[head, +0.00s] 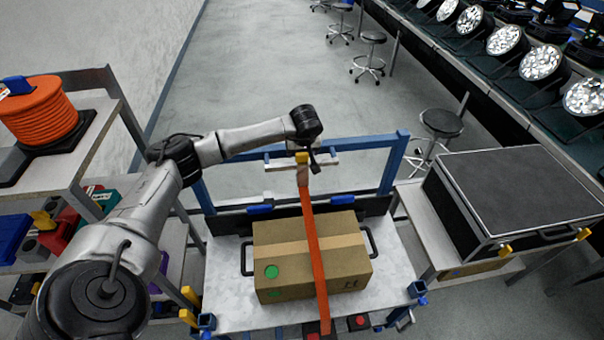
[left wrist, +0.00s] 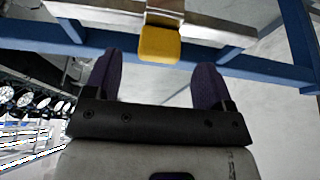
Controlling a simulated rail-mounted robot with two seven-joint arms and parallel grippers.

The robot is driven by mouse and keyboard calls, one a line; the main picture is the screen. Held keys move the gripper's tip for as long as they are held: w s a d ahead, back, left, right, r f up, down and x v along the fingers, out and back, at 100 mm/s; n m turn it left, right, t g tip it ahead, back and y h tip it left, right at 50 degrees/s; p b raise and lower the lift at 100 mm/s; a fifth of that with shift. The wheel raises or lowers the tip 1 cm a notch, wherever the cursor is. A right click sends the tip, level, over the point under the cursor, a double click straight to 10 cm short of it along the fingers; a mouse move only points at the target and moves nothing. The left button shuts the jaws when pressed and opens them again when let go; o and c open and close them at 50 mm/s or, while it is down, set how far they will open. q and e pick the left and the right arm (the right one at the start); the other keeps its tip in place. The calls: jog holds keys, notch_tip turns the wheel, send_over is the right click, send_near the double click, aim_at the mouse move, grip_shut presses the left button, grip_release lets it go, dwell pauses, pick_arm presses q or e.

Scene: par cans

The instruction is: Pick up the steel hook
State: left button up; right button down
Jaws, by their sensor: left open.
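An orange strap (head: 314,240) runs over the cardboard box (head: 275,250) up to the blue frame's rail. At its upper end is a small pale metal piece (head: 303,176), likely the steel hook, below a yellow block (head: 302,158). In the left wrist view a metal piece (left wrist: 165,5) sits at the top, with the yellow block (left wrist: 160,43) below it. My left gripper (head: 312,160) is at the rail beside these parts. In the left wrist view its purple fingers (left wrist: 158,64) are spread and empty, with the yellow block ahead between them. My right gripper is not in view.
The box rests on a pale cart deck (head: 225,285) with a blue frame (head: 345,145) behind. A shelf with an orange cable reel (head: 40,112) stands at left. A black flight case (head: 520,185) sits at right. Stools and stage lights are farther back.

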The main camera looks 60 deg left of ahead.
aim_at(302, 154)
pick_arm(q)
jog(key=shift+x, duration=1.85)
jog(key=shift+d, duration=0.1)
jog(key=c, duration=1.3)
